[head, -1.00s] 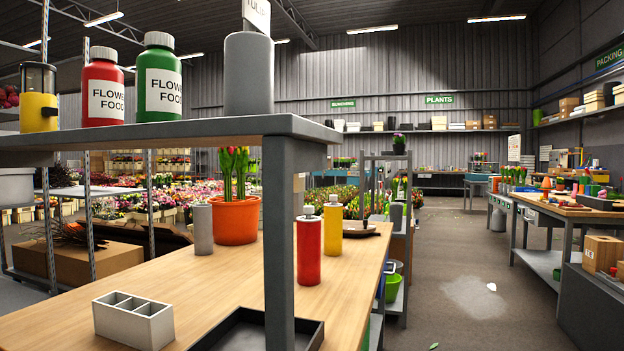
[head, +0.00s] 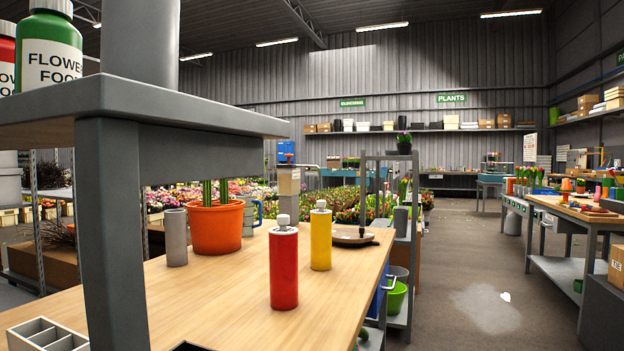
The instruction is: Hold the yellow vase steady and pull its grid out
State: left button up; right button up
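No clear yellow vase or grid shows in the head view. The one clear yellow thing on the wooden table is a slim upright cylinder (head: 321,240) with a pale cap; it looks more like a bottle, and I cannot tell that it is a vase. It stands behind and to the right of a red bottle (head: 284,268) with a pale cap. Neither of my grippers is in view.
A grey shelf (head: 150,108) on a thick post (head: 112,240) blocks the near left. The wooden table (head: 215,305) holds an orange pot (head: 217,228), a grey cylinder (head: 175,237) and a compartmented box (head: 45,335). Open floor (head: 455,270) lies to the right.

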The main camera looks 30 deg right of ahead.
aim_at(321, 204)
jog(key=i+l+u, duration=0.15)
jog(key=l+u, duration=0.15)
jog(key=l, duration=1.25)
jog(key=l+u, duration=0.3)
jog(key=l, duration=1.25)
